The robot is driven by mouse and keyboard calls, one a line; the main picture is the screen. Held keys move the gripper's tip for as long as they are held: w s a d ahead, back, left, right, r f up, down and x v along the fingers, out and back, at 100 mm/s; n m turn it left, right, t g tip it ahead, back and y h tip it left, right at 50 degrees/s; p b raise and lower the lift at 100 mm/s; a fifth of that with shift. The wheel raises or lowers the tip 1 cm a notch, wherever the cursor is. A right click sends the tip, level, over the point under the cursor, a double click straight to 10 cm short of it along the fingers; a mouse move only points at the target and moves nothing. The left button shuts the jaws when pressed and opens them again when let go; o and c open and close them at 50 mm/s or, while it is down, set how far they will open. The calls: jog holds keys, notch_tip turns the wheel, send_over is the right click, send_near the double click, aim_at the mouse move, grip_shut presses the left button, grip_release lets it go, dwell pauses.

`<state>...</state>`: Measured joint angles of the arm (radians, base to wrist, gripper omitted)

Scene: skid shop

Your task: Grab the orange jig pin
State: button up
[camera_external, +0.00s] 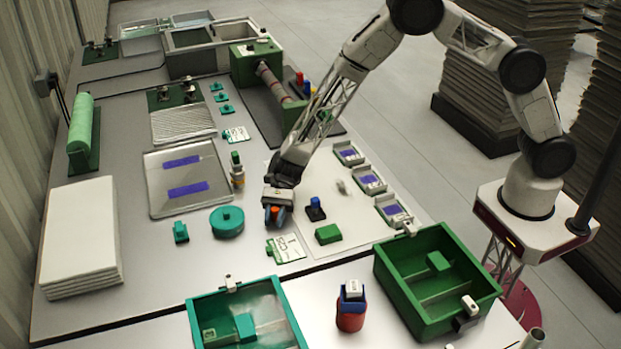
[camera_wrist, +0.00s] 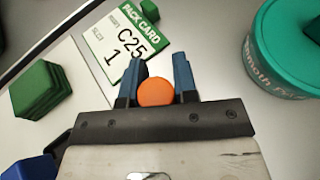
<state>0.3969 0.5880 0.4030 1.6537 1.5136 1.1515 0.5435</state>
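The orange jig pin (camera_wrist: 157,92) shows in the wrist view as a round orange end between the two blue fingers of my gripper (camera_wrist: 156,84). In the external view my gripper (camera_external: 274,217) points down near the middle of the table, with a bit of the orange pin (camera_external: 271,211) showing between the fingers. The pin's lower part is hidden, and I cannot tell whether it touches the table.
A pack card (camera_wrist: 123,44) lies just beyond the fingers. A teal round tin (camera_external: 227,221) is nearby, with a green block (camera_external: 328,234) and a blue-topped piece (camera_external: 315,210) on the other side. A green bin (camera_external: 400,270) and a teal bin (camera_external: 205,312) stand at the front.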

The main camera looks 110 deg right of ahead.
jog(key=shift+c, duration=1.2)
jog(key=shift+r, duration=0.1)
notch_tip(320, 180, up, 10)
dwell(0.5)
